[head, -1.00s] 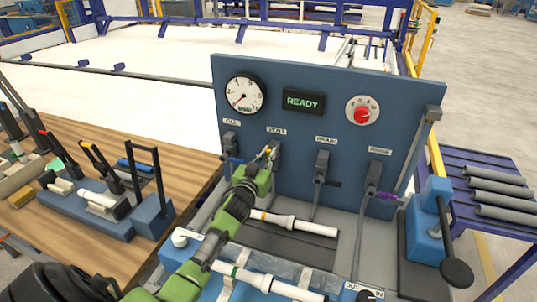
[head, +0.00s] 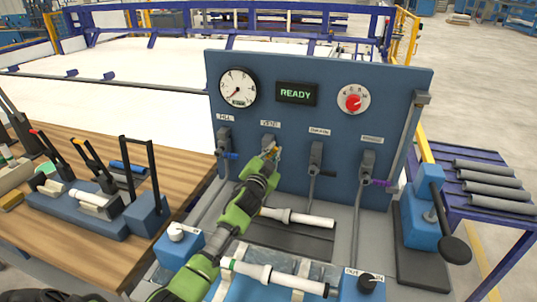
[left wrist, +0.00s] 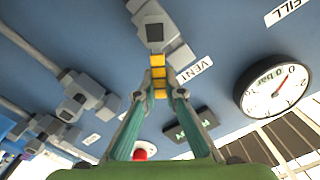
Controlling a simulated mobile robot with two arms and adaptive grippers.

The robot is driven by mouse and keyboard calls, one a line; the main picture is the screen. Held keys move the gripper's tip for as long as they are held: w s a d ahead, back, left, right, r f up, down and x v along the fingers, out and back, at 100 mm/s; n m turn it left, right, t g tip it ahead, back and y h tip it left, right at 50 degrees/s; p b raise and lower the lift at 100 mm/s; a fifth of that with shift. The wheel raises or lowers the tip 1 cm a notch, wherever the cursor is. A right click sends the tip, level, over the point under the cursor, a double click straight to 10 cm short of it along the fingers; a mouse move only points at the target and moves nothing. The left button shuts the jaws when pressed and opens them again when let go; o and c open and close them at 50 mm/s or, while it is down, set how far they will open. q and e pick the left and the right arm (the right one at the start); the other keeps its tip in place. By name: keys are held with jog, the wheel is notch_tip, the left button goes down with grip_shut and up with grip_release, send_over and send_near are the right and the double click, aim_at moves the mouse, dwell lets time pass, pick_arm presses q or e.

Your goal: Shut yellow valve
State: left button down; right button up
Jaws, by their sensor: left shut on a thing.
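The yellow valve handle (left wrist: 158,78) is between my left fingertips in the left wrist view. It also shows in the head view (head: 276,151), small and partly covered by my gripper. It juts from the grey valve body (left wrist: 155,30) by the VENT label (left wrist: 193,70) on the blue panel (head: 300,135). My left gripper (left wrist: 160,95) is shut on the handle. In the head view the left gripper (head: 271,157) reaches up to the panel just below the VENT label. The handle's exact angle is hard to tell. My right gripper is not in view.
A blue-handled valve (head: 231,155) is close left of my gripper; black-handled (head: 327,173) and purple-handled valves (head: 383,183) are to the right. A blue lever unit (head: 422,215) stands at the right.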

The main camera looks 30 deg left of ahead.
pick_arm(q)
jog(key=shift+w+d+f+m+b, duration=0.1)
jog(key=shift+d+f+m+b, duration=0.35)
jog(key=shift+m, duration=0.45)
jog(key=shift+w+d+f+m+b, duration=0.1)
jog(key=shift+d+f+m+b, duration=0.15)
jog(key=shift+f+m+b, duration=0.85)
jog(key=shift+w+d+f+m+b, duration=0.15)
jog(key=shift+d+f+m, duration=0.2)
jog(key=shift+m, duration=1.55)
jog(key=shift+s+d+f+m+b, duration=0.15)
jog(key=shift+f+m+b, duration=0.5)
jog(key=shift+m, duration=0.85)
jog(key=shift+w+f, duration=0.1)
jog(key=c, duration=2.1)
grip_release()
jog(key=v, duration=1.2)
